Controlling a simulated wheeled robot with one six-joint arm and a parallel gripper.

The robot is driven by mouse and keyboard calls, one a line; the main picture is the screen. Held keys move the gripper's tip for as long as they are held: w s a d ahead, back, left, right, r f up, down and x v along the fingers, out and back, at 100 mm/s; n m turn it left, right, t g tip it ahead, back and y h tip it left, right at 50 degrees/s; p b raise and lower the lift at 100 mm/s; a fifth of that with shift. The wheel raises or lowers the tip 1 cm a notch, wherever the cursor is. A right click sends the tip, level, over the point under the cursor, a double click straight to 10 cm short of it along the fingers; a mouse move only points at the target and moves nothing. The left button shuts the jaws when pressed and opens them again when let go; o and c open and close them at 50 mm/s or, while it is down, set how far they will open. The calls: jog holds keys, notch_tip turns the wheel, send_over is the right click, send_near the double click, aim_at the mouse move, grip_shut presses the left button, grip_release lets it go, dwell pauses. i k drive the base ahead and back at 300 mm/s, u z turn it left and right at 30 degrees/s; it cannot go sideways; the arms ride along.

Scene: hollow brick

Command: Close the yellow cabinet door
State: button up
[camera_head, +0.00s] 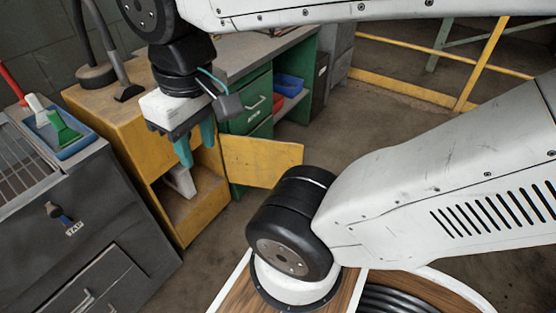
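The yellow cabinet (208,213) stands left of centre in the head view. Its door (264,161) is swung wide open and sticks out to the right from the cabinet's right side. The lower opening shows a pale object (181,181) inside. My gripper (198,156) hangs in front of the cabinet's upper part, left of the door. Its two teal fingers are apart with nothing seen between them. The gripper seems clear of the door, but its exact depth is hard to tell. It hides part of the cabinet front.
A dark drawer cabinet (120,222) with a blue tray (62,132) on top stands at the left. A green workbench (250,122) with drawers is behind the door. A yellow railing (482,62) is at the back right. Open floor (345,130) lies right of the door.

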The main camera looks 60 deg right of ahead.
aim_at(259, 162)
jog(key=z, duration=2.65)
jog(key=i, duration=4.15)
jog(key=u, duration=4.4)
